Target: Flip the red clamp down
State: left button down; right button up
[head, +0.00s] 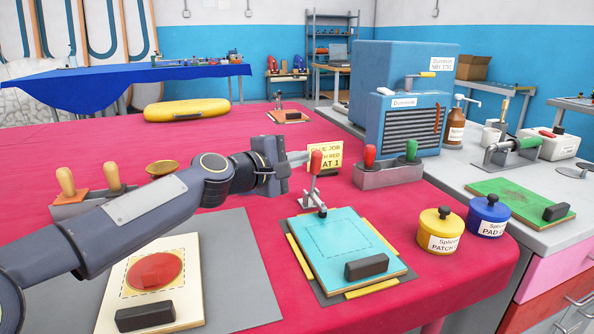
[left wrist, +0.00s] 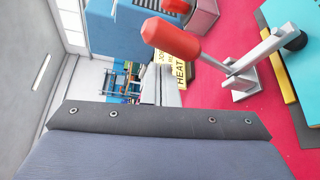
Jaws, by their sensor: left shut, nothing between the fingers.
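The red clamp has a red handle (head: 316,162) standing upright on a metal clamp body (head: 313,195) at the back edge of the teal board (head: 340,236). In the left wrist view the red handle (left wrist: 170,38) and the clamp's metal arm (left wrist: 262,52) show at the upper right. My left gripper (head: 300,158) is shut and empty, with its fingertips just left of the red handle at about its height. I cannot tell whether they touch it. My right gripper is not in view.
A yellow sign (head: 325,152) stands behind the clamp. A holder with red and green handles (head: 388,175) is to its right, before a blue machine (head: 402,95). A black block (head: 366,267) lies on the teal board. Yellow and blue pots (head: 440,232) stand at right.

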pick_arm(q)
jog(key=shift+s+d+m+t+b, duration=0.2)
jog(key=shift+s+m+b, duration=0.15)
jog(key=shift+s+b, duration=0.25)
jog(key=shift+s+d+m+t+b, duration=0.1)
jog(key=shift+s+d+m+b, duration=0.1)
jog(key=shift+s+m+b, duration=0.35)
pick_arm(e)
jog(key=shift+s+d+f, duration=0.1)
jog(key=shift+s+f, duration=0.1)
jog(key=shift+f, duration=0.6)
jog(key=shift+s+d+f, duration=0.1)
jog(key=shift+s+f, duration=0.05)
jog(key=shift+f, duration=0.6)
pick_arm(q)
jog(key=shift+d+f, duration=0.1)
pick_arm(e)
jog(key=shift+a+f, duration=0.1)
